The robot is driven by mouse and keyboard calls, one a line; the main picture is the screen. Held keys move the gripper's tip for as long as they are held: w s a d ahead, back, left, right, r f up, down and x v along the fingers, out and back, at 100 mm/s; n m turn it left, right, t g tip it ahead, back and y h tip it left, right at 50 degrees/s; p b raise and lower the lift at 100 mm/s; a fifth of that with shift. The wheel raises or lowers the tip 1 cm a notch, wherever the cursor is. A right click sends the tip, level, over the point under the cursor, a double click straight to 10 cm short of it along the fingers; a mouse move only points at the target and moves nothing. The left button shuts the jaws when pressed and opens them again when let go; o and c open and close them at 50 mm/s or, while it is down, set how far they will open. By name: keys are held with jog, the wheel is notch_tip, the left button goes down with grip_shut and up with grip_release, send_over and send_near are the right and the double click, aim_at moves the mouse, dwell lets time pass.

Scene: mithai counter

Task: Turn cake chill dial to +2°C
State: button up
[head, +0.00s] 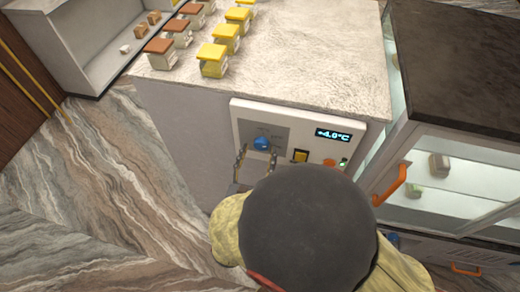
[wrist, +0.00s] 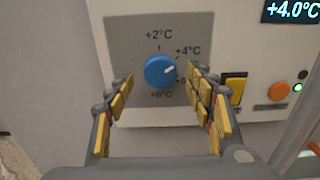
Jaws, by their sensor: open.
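The cake chill dial is a round blue knob (head: 261,143) on a grey plate of the white control panel (head: 240,115). In the wrist view the dial (wrist: 159,71) has a white pointer mark turned to the upper right, near the printed +4°C. The display (head: 333,135) reads +4.0°C. My gripper (head: 257,158) is open in front of the panel. In the wrist view its yellow-padded fingers (wrist: 161,85) stand left and right of the dial, apart from it as far as I can see.
A yellow switch (wrist: 235,88), an orange button (wrist: 279,91) and a lit green lamp (wrist: 297,87) are right of the dial. Boxes of sweets (head: 213,60) stand on the stone counter (head: 310,50). A glass case with an orange handle (head: 390,186) is at right.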

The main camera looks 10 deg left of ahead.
jog(key=shift+w+d, duration=0.1)
jog(key=shift+w, duration=1)
jog(key=shift+c, duration=0.8)
jog(key=c, duration=1)
